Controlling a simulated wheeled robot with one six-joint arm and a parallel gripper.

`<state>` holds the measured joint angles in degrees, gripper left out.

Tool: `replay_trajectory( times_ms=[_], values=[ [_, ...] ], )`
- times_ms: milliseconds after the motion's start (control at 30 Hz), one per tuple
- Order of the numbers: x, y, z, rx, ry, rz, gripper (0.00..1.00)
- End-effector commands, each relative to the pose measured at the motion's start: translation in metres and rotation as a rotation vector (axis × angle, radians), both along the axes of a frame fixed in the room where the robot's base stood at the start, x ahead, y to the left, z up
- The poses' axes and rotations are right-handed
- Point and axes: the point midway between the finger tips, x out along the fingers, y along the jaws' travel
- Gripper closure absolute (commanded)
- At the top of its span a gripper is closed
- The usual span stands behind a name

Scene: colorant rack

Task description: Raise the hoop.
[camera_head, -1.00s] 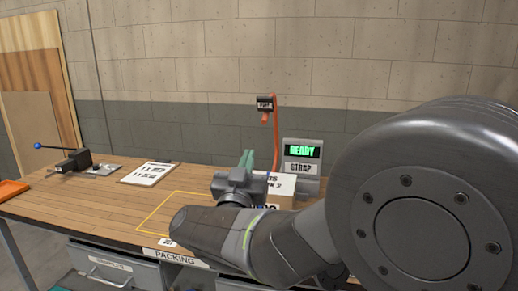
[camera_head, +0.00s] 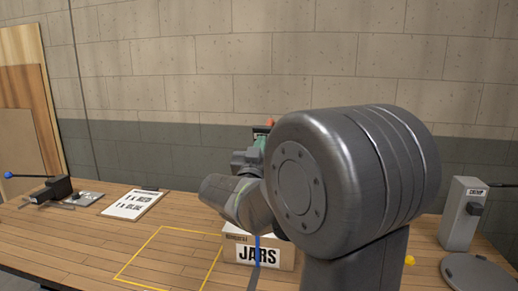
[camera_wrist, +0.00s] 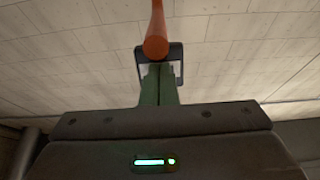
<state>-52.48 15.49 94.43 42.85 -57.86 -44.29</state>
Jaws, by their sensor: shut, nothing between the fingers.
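My gripper (camera_wrist: 160,84), with green fingers, is shut and empty. In the wrist view its fingertips reach up to a dark squared loop (camera_wrist: 177,50), which looks like the hoop. The loop frames the tips, but I cannot tell whether they pass through it or touch it. An orange rod or hose (camera_wrist: 157,22) with a rounded end comes down just in front of the loop. In the head view my arm hides most of this; only the green fingers and a small orange-red bit (camera_head: 270,121) show above the wrist.
A cardboard box marked JARS (camera_head: 230,249) with a blue strap stands on the wooden bench (camera_head: 60,240) below my arm. A yellow outline (camera_head: 150,241) beside it is empty. A clipboard (camera_head: 132,203) and a black clamp (camera_head: 55,190) lie left; a grey device (camera_head: 463,214) stands right.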

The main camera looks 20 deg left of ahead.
Motion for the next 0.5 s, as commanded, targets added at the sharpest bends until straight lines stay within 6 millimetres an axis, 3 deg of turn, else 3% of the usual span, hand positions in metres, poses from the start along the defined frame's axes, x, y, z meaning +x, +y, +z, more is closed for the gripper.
replay_trajectory(
  times_ms=[267,500],
  values=[
    [0.001,0.000,0.002,-0.001,0.004,0.000,1.00],
    [0.023,0.006,0.016,-0.016,0.060,-0.003,1.00]
  ],
)
